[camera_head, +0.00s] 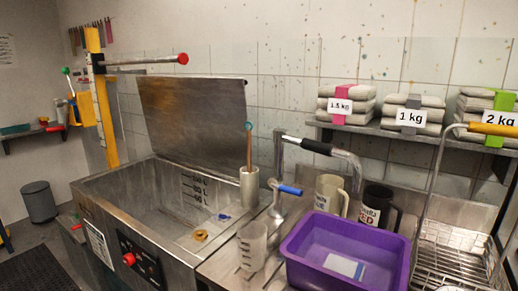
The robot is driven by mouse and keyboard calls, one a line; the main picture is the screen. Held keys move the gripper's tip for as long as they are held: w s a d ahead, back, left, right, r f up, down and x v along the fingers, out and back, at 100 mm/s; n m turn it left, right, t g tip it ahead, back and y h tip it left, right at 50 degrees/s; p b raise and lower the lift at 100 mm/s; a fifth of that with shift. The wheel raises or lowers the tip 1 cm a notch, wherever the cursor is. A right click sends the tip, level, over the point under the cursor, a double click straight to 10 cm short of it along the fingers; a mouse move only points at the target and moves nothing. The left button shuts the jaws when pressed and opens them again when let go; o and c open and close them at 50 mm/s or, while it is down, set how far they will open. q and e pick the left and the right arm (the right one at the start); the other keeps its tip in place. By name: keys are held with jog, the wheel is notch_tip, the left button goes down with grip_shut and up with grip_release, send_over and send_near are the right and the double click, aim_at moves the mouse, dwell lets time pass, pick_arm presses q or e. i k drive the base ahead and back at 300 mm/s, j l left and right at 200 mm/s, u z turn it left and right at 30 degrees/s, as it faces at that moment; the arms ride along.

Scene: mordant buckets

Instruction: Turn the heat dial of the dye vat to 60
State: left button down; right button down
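The dye vat (95,197) is a steel basin at the left, with its metal lid (200,112) raised against the tiled wall. A dark control panel (146,272) is on its front, seen at a steep angle. A round red knob (129,259) sticks out from this panel. I cannot tell whether it is the heat dial, and no scale or setting can be read. Small reddish marks show on the panel beside it. Neither of my grippers is in view.
A purple tub (297,270), a clear measuring jug (252,245) and two mugs crowd the counter right of the vat. A tap (318,147) rises behind them. A wire rack (455,255) stands far right. Floor shows left of the vat, with a grey bin (40,204).

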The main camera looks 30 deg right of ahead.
aim_at(128, 259)
jog(key=z, duration=1.4)
jog(key=u, duration=1.35)
jog(key=i+j+z, duration=0.15)
jog(key=z, duration=0.25)
jog(key=i+j+z, duration=0.1)
jog(key=z, duration=0.25)
jog(key=i+j+z, duration=0.1)
jog(key=j+z, duration=0.3)
jog(key=l, duration=0.1)
